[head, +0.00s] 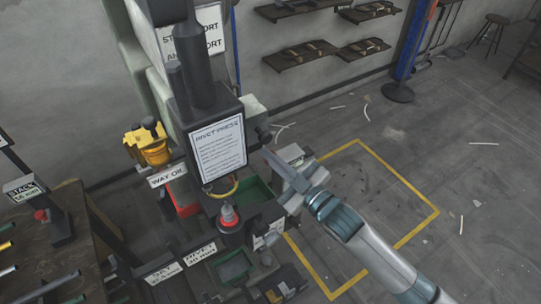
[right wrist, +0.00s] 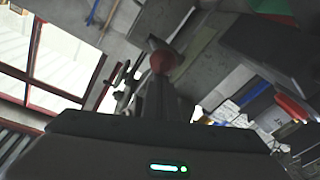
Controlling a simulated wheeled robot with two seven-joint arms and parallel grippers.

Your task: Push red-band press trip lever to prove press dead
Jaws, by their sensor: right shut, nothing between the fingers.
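The rivet press (head: 203,108) stands in the middle of the head view, with a white sheet of text (head: 217,149) on its front. My right gripper (head: 271,157) is shut and empty, just right of the press head, pointing up and left at it. A small dark knob (head: 264,132) sticks out of the press's right side close to the fingertips. In the right wrist view a dull red ball knob (right wrist: 163,62) sits just beyond my fingers; contact cannot be told. I cannot make out a red band on the press. My left gripper is not in view.
A yellow pot (head: 152,148) and a "WAY OIL" sign (head: 167,175) are left of the press. A dark bench (head: 62,258) is at left. Yellow-lined floor (head: 405,185) at right is mostly clear.

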